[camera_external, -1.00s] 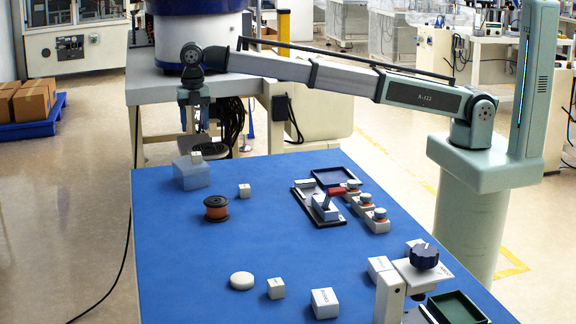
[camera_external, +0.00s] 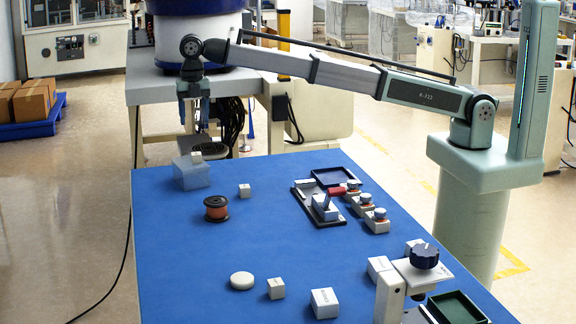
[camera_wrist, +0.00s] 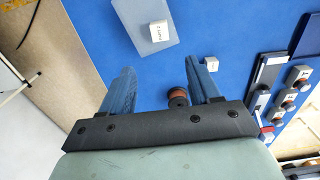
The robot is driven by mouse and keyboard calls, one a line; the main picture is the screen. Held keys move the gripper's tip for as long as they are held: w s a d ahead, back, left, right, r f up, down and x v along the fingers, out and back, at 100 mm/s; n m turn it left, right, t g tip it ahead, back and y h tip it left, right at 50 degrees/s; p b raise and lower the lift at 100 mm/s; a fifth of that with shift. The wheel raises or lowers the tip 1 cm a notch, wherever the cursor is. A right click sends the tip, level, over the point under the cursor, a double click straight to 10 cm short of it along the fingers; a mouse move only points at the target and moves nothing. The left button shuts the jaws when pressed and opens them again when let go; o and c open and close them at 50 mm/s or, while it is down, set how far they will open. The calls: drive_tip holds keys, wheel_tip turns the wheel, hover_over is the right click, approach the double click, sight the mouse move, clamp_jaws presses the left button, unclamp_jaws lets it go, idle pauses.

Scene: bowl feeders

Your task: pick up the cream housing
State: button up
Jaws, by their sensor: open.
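Several small cream or white blocks are on the blue table; I cannot tell for sure which is the cream housing. One cream block (camera_external: 196,157) sits on a translucent blue box (camera_external: 190,174) at the far left corner; the block also shows in the wrist view (camera_wrist: 158,31). Another cream block (camera_external: 244,190) stands to its right, also in the wrist view (camera_wrist: 211,64). A third (camera_external: 276,288) and a larger white block (camera_external: 325,303) stand near the front. My gripper (camera_external: 194,124) is open and empty, above the box's far side; its fingers (camera_wrist: 160,70) frame bare table in the wrist view.
A copper-coloured spool (camera_external: 216,208) stands right of the box. A round cream disc (camera_external: 241,281) lies near the front. A dark fixture with a red handle (camera_external: 336,191), knobbed blocks (camera_external: 365,204) and trays occupy the right. The table middle is clear.

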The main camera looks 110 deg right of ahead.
drive_tip(key=s+a+f, duration=0.1)
drive_tip(key=s+a, duration=0.1)
drive_tip(key=a, duration=0.4)
hover_over(244, 186)
wheel_tip(244, 186, down, 5)
drive_tip(key=shift+m, duration=0.3)
wheel_tip(244, 186, down, 13)
drive_tip(key=shift+a+r, duration=0.1)
drive_tip(key=shift+r, duration=0.05)
drive_tip(key=shift+c, duration=0.3)
drive_tip(key=c, duration=1.1)
